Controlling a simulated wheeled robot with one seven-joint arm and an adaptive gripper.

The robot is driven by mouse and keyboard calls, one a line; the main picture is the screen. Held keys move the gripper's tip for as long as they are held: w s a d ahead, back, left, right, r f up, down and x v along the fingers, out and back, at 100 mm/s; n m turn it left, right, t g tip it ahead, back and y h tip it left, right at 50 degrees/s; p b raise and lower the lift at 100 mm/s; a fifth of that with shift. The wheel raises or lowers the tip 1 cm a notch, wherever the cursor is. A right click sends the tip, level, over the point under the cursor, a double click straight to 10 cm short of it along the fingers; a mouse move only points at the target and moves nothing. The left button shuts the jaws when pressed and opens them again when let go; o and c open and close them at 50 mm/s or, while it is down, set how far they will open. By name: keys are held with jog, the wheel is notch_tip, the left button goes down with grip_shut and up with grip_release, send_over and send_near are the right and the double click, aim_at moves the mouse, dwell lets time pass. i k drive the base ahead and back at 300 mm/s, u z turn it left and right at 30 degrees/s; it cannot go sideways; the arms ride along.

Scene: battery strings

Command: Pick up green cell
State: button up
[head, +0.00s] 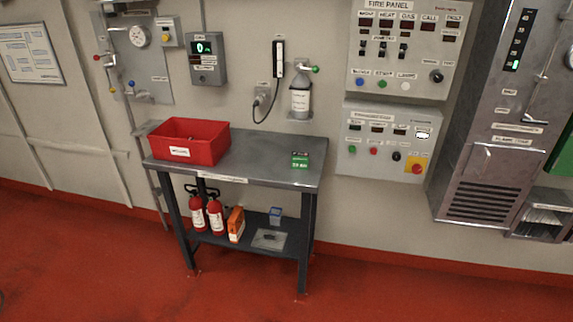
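The green cell (300,162) is a small block with a bright green front and a darker top. It sits on the right part of the grey metal table (262,155), near its right edge. Nothing touches it. My gripper is not in the head view, so I cannot see where it is or whether it is open.
A red bin (205,150) stands on the table's left side. Two fire extinguishers (215,217), an orange box (236,225) and a blue item (275,215) are on the lower shelf. Wall panels and a grey bottle (300,98) hang behind. The red floor in front is clear.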

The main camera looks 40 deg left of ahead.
aim_at(300, 161)
jog(key=u, duration=1.55)
